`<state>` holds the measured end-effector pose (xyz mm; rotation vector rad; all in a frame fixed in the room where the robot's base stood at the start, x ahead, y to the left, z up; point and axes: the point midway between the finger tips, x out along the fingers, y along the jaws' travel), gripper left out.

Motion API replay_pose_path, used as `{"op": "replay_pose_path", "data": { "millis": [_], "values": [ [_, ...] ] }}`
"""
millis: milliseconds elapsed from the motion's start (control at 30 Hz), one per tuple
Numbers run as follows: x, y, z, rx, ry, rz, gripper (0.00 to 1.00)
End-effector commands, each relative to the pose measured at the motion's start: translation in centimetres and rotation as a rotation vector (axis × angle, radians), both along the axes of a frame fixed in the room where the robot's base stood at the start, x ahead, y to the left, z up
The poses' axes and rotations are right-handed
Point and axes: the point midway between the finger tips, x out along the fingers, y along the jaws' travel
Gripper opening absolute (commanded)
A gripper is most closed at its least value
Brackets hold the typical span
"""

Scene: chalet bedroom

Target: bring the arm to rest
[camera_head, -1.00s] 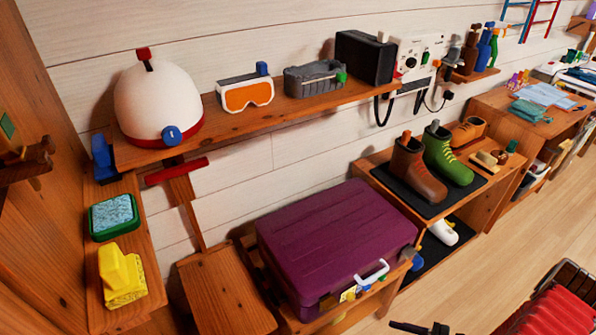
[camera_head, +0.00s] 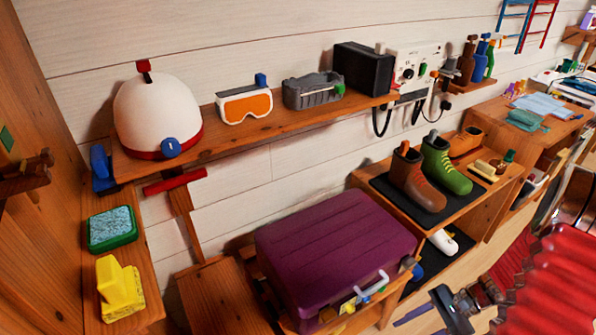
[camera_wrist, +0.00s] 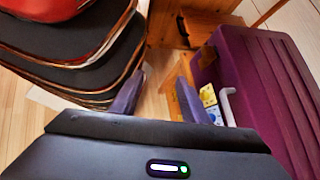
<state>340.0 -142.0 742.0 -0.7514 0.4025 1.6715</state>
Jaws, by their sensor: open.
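My gripper (camera_head: 425,312) is at the bottom right in the head view, low in front of the shelf with the purple suitcase (camera_head: 335,250). It is partly cut off by the lower edge. In the wrist view the two fingers of my gripper (camera_wrist: 160,98) stand apart with nothing between them, only wood floor behind. The purple suitcase (camera_wrist: 262,85) is right of the fingers there, its pale handle (camera_wrist: 227,106) close to the right finger. I see no contact.
A helmet (camera_head: 157,112), goggles (camera_head: 245,104) and a black box (camera_head: 363,70) stand on the wall shelf. Boots (camera_head: 415,180) stand on a rack.

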Motion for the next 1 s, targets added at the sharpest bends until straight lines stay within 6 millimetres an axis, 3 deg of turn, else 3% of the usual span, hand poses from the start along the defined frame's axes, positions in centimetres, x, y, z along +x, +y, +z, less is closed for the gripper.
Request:
{"op": "replay_pose_path", "data": {
  "millis": [1000],
  "values": [
    [-0.8, 2.8, 15.3, -0.492, -0.328, 0.587, 0.42]
  ]
}}
